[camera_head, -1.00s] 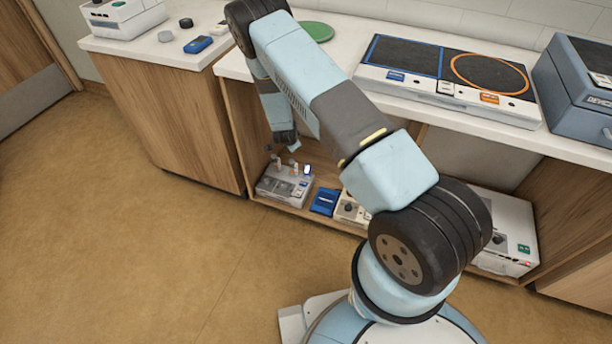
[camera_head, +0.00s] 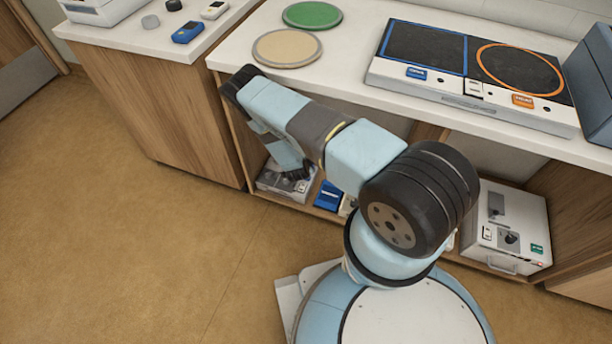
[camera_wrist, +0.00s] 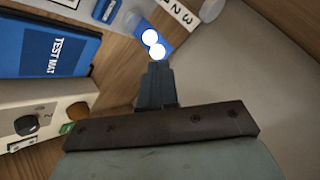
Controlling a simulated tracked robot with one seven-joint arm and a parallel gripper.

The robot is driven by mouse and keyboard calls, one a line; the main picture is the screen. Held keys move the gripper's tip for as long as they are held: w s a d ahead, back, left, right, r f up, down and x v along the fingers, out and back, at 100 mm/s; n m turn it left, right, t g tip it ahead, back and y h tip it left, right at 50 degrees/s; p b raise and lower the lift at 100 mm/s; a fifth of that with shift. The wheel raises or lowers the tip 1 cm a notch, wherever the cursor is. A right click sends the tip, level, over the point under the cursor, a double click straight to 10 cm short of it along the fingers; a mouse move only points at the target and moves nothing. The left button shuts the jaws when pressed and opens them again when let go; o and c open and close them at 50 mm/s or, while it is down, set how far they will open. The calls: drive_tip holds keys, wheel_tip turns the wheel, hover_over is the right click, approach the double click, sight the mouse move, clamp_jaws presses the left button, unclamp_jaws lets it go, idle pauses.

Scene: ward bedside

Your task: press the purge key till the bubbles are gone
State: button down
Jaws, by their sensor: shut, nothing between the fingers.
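A grey device (camera_head: 268,181) stands on the low shelf under the counter, at its left end. My gripper (camera_wrist: 156,68) is shut and empty, with its fingertips pointing at a small blue panel (camera_wrist: 153,45) that carries two bright white round spots. I cannot tell whether the tips touch the panel. In the head view my arm covers much of the device. No key in view can be read as the purge key.
A blue test mat (camera_wrist: 48,52) lies next to the device; it also shows in the head view (camera_head: 328,195). A knobbed box (camera_wrist: 50,113) stands beside the mat, and a white box (camera_head: 508,230) is further right. The counter top (camera_head: 355,52) overhangs the shelf.

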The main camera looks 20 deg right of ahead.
sight(307, 179)
drive_tip(key=shift+s+a+f, duration=0.1)
drive_tip(key=shift+f, duration=4.25)
drive_tip(key=shift+f, duration=0.1)
drive_tip(key=shift+f, duration=0.25)
drive_tip(key=shift+f, duration=0.35)
drive_tip(key=shift+r, duration=0.8)
